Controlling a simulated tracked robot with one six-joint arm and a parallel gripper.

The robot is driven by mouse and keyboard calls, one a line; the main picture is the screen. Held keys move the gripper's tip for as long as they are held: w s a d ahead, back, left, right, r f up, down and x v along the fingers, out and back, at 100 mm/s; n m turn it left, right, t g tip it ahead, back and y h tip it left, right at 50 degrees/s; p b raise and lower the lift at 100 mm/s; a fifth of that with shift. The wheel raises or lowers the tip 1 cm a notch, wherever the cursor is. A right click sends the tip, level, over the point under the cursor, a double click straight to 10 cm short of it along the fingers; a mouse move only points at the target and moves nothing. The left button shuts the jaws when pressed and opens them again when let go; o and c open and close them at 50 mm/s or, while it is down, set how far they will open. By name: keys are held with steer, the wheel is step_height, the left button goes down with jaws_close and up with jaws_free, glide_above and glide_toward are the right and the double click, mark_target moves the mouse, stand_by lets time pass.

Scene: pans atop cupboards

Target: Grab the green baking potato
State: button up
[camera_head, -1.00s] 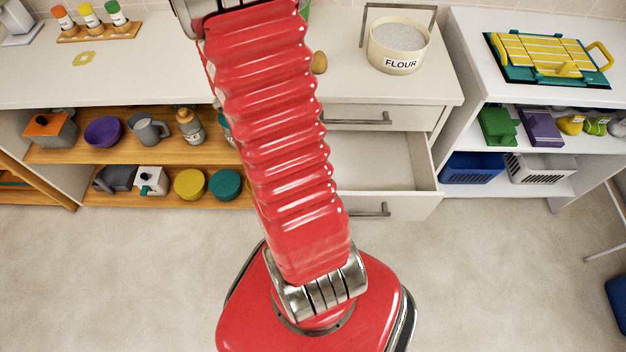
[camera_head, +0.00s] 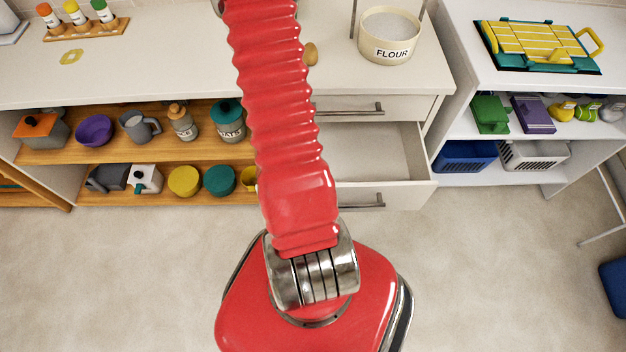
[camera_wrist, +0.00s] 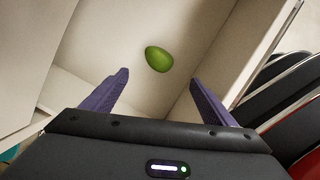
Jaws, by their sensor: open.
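The green baking potato (camera_wrist: 158,59) lies on the floor of an open white drawer (camera_wrist: 185,22) in the wrist view. My gripper (camera_wrist: 157,82) is open, with one purple finger on each side of the picture. The potato shows between and a little beyond the fingertips, apart from both. In the head view the open drawer (camera_head: 375,155) is right of my red arm; its visible part looks empty. The potato and my gripper are hidden in the head view.
A shut drawer with a metal handle (camera_head: 350,112) sits above the open one. The flour pot (camera_head: 389,38) stands on the counter. A brown egg-shaped item (camera_head: 311,54) is beside my arm. Shelves with pots and cups (camera_head: 184,123) are at left. The floor in front is clear.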

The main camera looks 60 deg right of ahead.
steer(key=shift+x, duration=4.3)
steer(key=shift+d, duration=0.1)
steer(key=shift+x, duration=2.55)
steer(key=shift+d, duration=0.1)
steer(key=shift+c, duration=0.2)
steer(key=c, duration=1.1)
steer(key=shift+r, duration=0.15)
steer(key=shift+c, duration=0.2)
steer(key=shift+r, duration=4.9)
